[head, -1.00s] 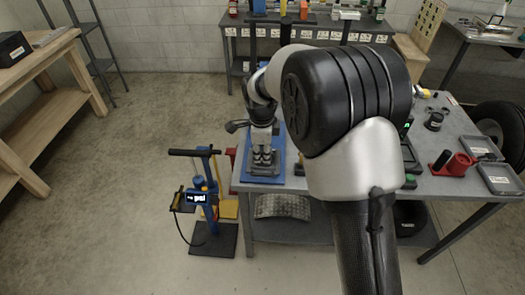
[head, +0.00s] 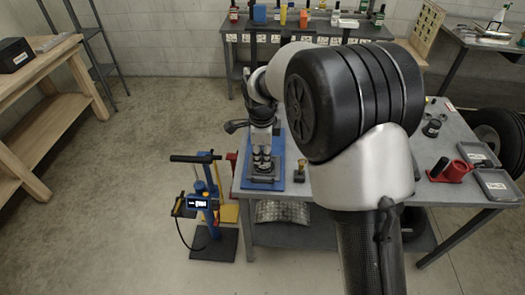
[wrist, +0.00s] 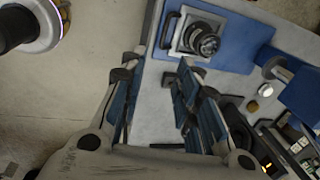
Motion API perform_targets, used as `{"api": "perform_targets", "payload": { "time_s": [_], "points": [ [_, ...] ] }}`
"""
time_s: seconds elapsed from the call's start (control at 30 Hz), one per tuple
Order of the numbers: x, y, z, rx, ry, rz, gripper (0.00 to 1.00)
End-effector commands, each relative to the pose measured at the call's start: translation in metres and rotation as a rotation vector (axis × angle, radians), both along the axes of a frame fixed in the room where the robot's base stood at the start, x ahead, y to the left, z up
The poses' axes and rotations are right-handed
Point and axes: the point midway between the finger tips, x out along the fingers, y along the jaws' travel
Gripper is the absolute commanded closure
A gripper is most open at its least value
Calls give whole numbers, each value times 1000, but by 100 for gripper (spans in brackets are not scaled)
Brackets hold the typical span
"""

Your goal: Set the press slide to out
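The press has a blue base (head: 278,178) at the left end of the workbench, partly hidden behind my arm. In the wrist view the blue base (wrist: 238,45) carries a square grey slide plate (wrist: 184,42) with a round dark metal piece on it. A dark handle (wrist: 168,30) is at the plate's left edge. My gripper (wrist: 157,68) is open and empty. Its two blue-padded fingers point toward the plate, with the tips just below it in the picture; contact cannot be told. In the head view my gripper (head: 262,162) is over the blue base.
The grey workbench (head: 440,188) also holds a red holder (head: 462,168), dark trays (head: 495,184) and a small brass-coloured piece (head: 300,170). A blue stand with a lit display (head: 197,203) is on the floor at the bench's left. Open floor lies further left.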

Motion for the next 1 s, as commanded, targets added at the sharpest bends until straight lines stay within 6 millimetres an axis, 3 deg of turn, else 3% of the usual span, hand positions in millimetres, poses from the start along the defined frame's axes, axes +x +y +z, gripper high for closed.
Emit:
{"api": "perform_targets", "payload": {
  "time_s": [0.23, 0.7, 1.0],
  "points": [
    [-1, 0, 9, 1, -3, 0, 70],
    [-17, 1, 98, 2, -4, 0, 70],
    [-21, 1, 119, 0, 0, 0, 70]
  ]
}}
